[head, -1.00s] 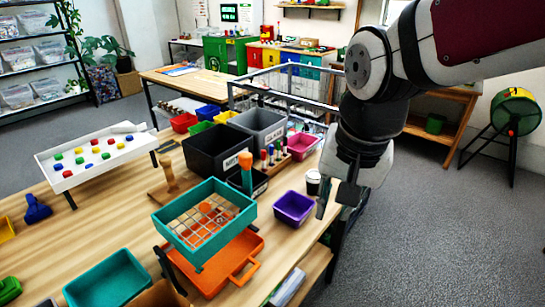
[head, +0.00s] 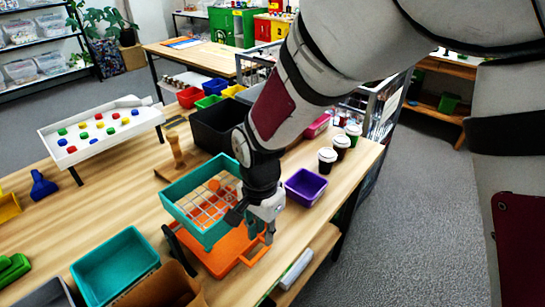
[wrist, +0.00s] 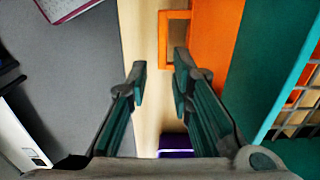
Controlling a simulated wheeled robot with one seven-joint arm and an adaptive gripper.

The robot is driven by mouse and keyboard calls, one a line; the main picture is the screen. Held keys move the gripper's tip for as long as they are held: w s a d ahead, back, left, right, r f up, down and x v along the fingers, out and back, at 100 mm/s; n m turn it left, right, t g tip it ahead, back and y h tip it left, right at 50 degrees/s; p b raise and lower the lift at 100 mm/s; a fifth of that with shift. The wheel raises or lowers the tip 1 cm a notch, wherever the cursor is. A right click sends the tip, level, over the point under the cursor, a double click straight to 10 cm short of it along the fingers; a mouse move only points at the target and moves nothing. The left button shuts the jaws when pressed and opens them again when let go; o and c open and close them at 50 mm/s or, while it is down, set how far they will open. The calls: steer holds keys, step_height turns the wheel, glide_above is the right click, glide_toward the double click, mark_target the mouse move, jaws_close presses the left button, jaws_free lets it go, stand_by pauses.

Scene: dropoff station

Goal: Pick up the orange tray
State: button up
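The orange tray (head: 228,256) lies on the wooden table, with a loop handle on its right side. It is partly under a teal sieve box (head: 207,238) with a wire mesh, raised above it. My gripper (head: 259,229) is over the tray's right side, near the handle. In the wrist view, the tray (wrist: 213,35) and its handle (wrist: 163,40) lie ahead of the fingers. My gripper (wrist: 160,75) is open there, with nothing visible between its fingertips. The handle appears beyond the fingers, not between them.
A purple bin (head: 306,186) stands to the right, near the table edge. Lidded cups (head: 327,160) stand behind it. A teal bin (head: 115,266) is at the front left, and a black bin (head: 213,128) is behind. Grey floor (head: 405,215) is open at right.

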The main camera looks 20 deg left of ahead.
mark_target(260, 253)
step_height(260, 253, down, 3)
steer(key=shift+s+a+f+p, duration=0.1)
steer(key=shift+f, duration=0.8)
steer(key=shift+s+a+f+p, duration=0.1)
steer(key=shift+s+a+f, duration=0.05)
steer(key=shift+f, duration=0.75)
steer(key=shift+s+a+f+p, duration=0.1)
steer(key=shift+f, duration=0.8)
jaws_close()
